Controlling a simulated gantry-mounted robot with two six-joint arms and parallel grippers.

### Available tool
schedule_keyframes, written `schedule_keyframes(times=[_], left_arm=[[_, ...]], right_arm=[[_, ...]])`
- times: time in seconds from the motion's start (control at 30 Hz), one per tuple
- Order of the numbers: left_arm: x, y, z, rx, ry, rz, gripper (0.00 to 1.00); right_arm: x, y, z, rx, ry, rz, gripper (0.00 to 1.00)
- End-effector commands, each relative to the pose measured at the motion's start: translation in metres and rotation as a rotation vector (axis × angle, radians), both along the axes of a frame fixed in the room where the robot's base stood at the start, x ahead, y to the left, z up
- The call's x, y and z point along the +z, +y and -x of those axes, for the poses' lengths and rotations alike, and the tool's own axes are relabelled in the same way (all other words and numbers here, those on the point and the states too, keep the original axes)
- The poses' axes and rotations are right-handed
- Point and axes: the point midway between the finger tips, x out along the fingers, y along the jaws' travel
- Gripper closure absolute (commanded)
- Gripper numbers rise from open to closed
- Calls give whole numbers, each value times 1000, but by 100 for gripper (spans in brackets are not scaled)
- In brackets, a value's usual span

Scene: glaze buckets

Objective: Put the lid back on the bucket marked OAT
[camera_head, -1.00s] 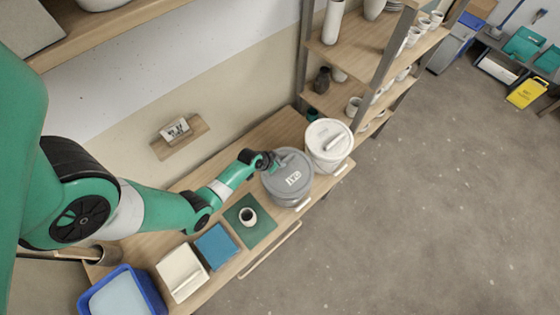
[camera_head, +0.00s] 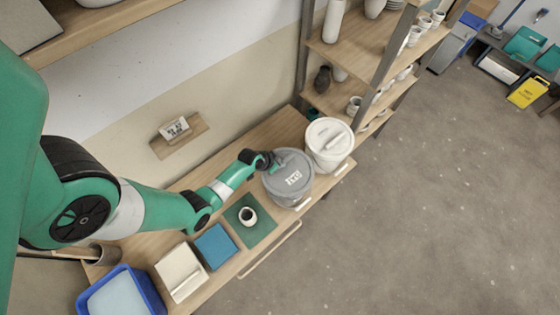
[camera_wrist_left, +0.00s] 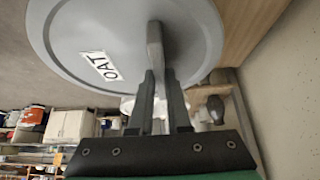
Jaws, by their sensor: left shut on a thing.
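The grey lid (camera_head: 282,181) with a white OAT label lies over the top of a grey bucket (camera_head: 294,202) on the wooden bench. I cannot tell whether its rim is fully seated. In the left wrist view the lid (camera_wrist_left: 90,25) fills the upper part, with its OAT label and a raised bar handle (camera_wrist_left: 155,35). My right gripper is out of view.
A white lidded bucket (camera_head: 327,158) stands close beside the grey one, to its right. A small cup (camera_head: 248,216) sits on a green mat (camera_head: 262,229) to the left. Shelves with pottery rise behind. A blue tub (camera_head: 155,285) is at the front left.

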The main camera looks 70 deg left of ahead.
Motion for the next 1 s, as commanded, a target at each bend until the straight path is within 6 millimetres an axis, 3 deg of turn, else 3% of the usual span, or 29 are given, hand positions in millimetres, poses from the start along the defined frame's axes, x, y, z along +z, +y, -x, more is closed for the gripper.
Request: schedule_keyframes(times=[1.0], left_arm=[[-8,0,0,0,-1,0,100]], right_arm=[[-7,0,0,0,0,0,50]])
